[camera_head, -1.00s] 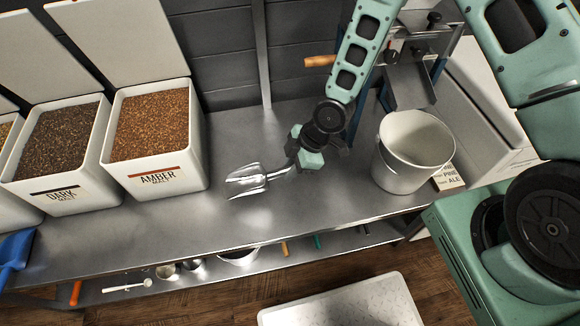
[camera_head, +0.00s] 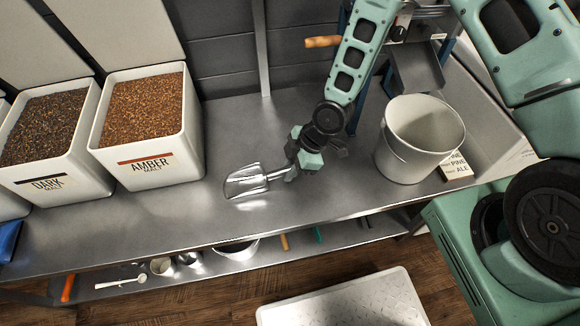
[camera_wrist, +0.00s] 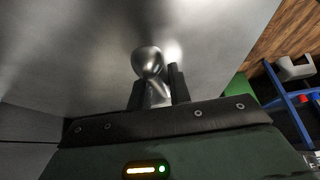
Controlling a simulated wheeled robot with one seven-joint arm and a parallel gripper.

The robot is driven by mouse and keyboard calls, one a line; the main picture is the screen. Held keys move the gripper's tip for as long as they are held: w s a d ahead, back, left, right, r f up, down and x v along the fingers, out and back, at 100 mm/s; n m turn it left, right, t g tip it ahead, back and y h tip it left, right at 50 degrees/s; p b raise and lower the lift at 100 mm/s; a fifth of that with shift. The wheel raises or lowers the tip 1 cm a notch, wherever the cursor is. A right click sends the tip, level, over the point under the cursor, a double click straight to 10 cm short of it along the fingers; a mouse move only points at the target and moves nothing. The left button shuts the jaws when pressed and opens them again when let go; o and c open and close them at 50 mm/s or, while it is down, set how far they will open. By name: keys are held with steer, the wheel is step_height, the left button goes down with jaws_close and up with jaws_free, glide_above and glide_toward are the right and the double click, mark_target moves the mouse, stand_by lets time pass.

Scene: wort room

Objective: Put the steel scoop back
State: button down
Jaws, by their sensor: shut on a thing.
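The steel scoop (camera_head: 246,182) is shiny, with its bowl pointing left over the steel bench in the head view. My gripper (camera_head: 291,170) is shut on the scoop's handle end, at the scoop's right. In the wrist view, part of the scoop (camera_wrist: 148,62) shows between the two dark fingers of my gripper (camera_wrist: 156,90). The scoop is at or just above the bench top; I cannot tell if it touches.
Bins labelled Amber Malt (camera_head: 150,160) and Dark Malt (camera_head: 45,180) stand left on the steel bench (camera_head: 150,230). A white bucket (camera_head: 405,165) stands right of my gripper, before a mill with a wooden handle (camera_head: 322,42). A lower shelf (camera_head: 200,268) holds small tools.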

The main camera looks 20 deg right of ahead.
steer(key=c, duration=1.2)
jaws_free()
steer(key=p+v, duration=0.4)
steer(key=v, duration=1.3)
steer(key=shift+r, duration=0.25)
steer(key=shift+r, duration=0.1)
steer(key=s+a+r+m+h+p, duration=0.2)
steer(key=s+r+m, duration=0.3)
steer(key=s+r, duration=0.3)
steer(key=s+a+r+m+h+p, duration=0.2)
steer(key=s+r+m+p, duration=0.2)
steer(key=s+r, duration=0.5)
step_height(320, 180, up, 8)
steer(key=shift+s+a+r+m+h, duration=0.1)
steer(key=shift+s+a+m+h, duration=0.1)
steer(key=shift+m+h, duration=0.25)
